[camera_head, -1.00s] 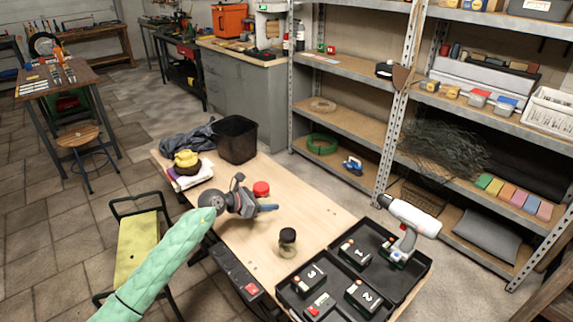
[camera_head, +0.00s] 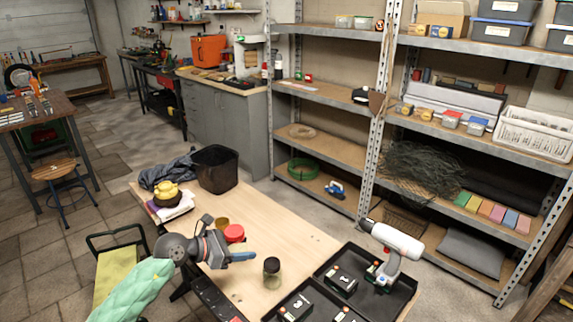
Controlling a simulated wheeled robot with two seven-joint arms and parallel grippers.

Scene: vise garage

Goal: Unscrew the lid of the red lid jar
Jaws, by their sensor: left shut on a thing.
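The red lid (camera_head: 234,233) of the red lid jar shows as a small red disc at the left middle of the workbench (camera_head: 300,243). The jar's body below it is mostly hidden by my left gripper. My left gripper (camera_head: 228,252) comes in from the lower left and is shut on the jar, with a blue finger just below and to the right of the lid. The lid looks seated on the jar, though the hidden part keeps me from being sure.
A yellowish round thing (camera_head: 222,223) is just behind the lid. A dark-lidded glass jar (camera_head: 272,272) stands to the right. A black bin (camera_head: 215,168) stands at the back.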

